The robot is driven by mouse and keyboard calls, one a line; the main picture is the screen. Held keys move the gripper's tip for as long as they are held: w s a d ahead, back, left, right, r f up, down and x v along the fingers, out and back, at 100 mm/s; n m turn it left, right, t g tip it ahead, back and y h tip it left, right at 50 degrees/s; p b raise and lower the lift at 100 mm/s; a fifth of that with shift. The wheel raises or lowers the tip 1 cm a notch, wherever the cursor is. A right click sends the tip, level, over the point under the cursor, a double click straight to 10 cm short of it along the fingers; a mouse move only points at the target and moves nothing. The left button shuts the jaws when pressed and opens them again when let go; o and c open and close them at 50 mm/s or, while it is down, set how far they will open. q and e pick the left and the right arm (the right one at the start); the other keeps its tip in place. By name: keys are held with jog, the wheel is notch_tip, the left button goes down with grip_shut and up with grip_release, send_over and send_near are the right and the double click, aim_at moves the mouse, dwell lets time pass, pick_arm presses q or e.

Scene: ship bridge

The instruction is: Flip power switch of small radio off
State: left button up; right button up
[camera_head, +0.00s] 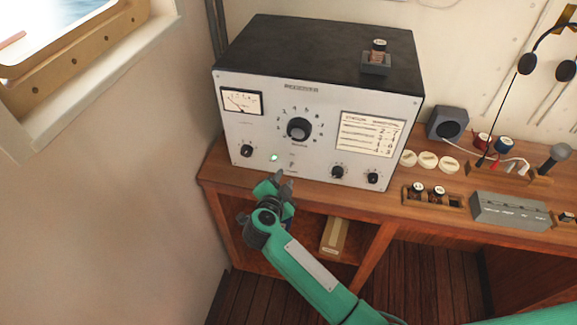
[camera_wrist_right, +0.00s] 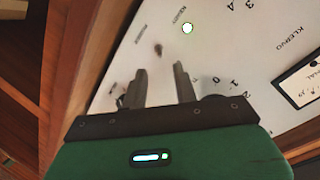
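The small radio (camera_head: 300,158) is a box with a black top and a pale front panel, standing on the wooden desk. A lit green lamp (camera_head: 273,157) is low on its panel and also shows in the right wrist view (camera_wrist_right: 187,28). The small dark power switch (camera_head: 291,164) is just right of the lamp; in the right wrist view the switch (camera_wrist_right: 157,49) is beyond the fingertips. My right gripper (camera_head: 281,178) is in front of the panel's lower edge, its fingers (camera_wrist_right: 160,75) apart with nothing between them. My left gripper is not in view.
A large tuning knob (camera_head: 298,128) and smaller knobs (camera_head: 247,151) share the panel. A small speaker box (camera_head: 447,124), white discs (camera_head: 428,160) and a grey box (camera_head: 508,211) stand to the right. A wall closes off the left.

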aim_at(291, 165)
jog(key=p+x, duration=0.1)
jog(key=x, duration=0.5)
